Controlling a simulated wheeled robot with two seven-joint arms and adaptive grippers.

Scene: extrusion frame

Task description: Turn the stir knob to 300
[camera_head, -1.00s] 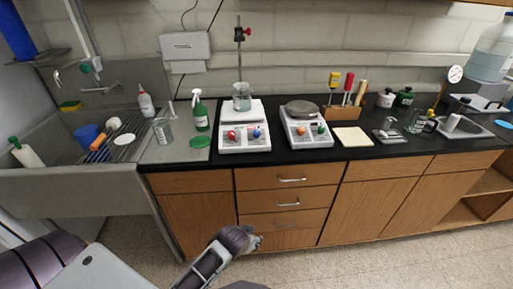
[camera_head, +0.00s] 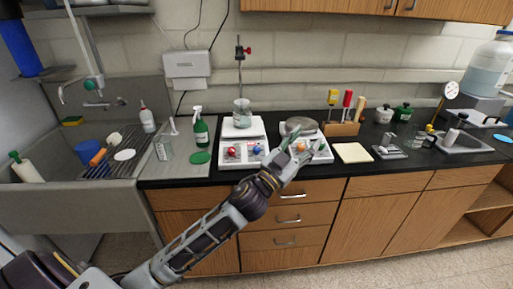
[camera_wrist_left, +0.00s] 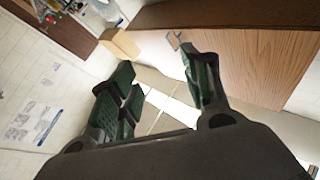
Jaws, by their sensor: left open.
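Two white stirrer hotplates stand on the black counter. The left hotplate (camera_head: 251,131) carries a glass beaker (camera_head: 241,114) and has a red knob (camera_head: 231,151) and a blue knob (camera_head: 256,150) on its front. The right hotplate (camera_head: 324,154) carries a grey round dish (camera_head: 300,126); its orange knob (camera_head: 301,147) shows beside my fingers, and its other knob is hard to make out. My left gripper (camera_head: 292,147) is open in front of the right hotplate; contact cannot be told. In the left wrist view the green-padded fingers (camera_wrist_left: 160,88) are apart with nothing between them. My right gripper is out of view.
A pale pad (camera_head: 352,153) and a tool block (camera_head: 342,129) are to the right. A clamp stand (camera_head: 239,70) rises behind. Wooden drawers (camera_head: 288,216) are below the counter.

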